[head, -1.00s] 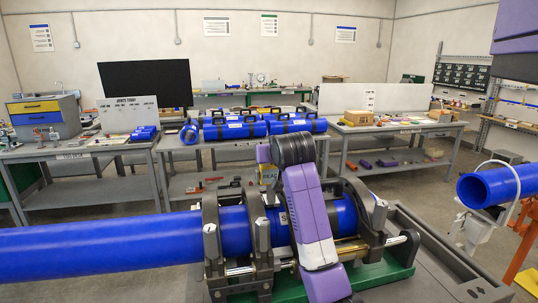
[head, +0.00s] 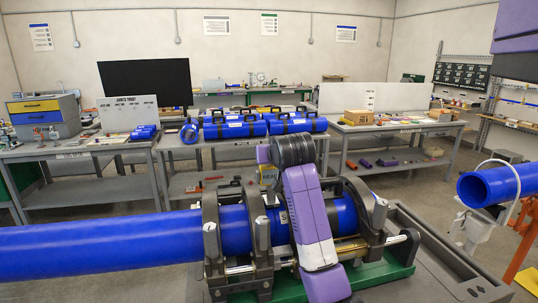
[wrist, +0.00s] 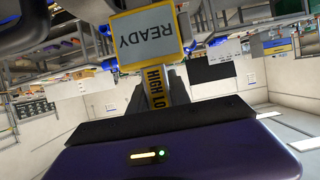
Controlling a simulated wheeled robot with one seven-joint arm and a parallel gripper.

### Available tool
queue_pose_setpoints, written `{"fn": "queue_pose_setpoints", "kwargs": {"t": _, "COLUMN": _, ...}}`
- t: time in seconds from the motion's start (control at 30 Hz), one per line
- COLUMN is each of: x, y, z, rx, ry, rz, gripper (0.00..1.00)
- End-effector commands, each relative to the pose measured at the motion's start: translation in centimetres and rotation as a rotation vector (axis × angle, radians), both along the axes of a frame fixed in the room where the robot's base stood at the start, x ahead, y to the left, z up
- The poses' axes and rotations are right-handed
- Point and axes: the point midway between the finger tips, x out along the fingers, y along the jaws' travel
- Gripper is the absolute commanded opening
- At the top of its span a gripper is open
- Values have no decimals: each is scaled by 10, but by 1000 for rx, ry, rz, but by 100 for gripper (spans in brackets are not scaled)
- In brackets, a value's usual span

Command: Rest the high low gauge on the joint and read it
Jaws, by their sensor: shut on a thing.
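The high low gauge, with a yellow-framed grey screen (wrist: 146,38) reading READY, shows inverted in the wrist view above a yellow strip lettered HIGH LO. In the head view the gauge (head: 268,174) is small, above the pipe and left of my purple arm. My gripper (wrist: 160,88) is shut on the gauge; its dark fingers flank the yellow strip. The blue pipe (head: 130,240) runs from the left into the clamp frame (head: 212,245). Another blue pipe section (head: 343,213) lies to the right. My arm hides much of the joint area, so contact between gauge and pipe cannot be seen.
Dark clamp rings and rods surround the pipe on a green base (head: 385,274). A blue pipe end (head: 490,186) on an orange stand is at right. Behind are benches, including one with blue pipe packs (head: 265,127). Floor shows between benches and cart.

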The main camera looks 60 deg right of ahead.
Motion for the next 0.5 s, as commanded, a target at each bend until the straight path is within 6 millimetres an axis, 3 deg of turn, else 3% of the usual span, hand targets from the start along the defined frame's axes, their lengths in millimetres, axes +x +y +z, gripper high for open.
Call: {"fn": "queue_pose_setpoints", "kwargs": {"t": 0.5, "x": 0, "y": 0, "z": -5, "rx": -2, "ry": -1, "rz": 0, "gripper": 0}}
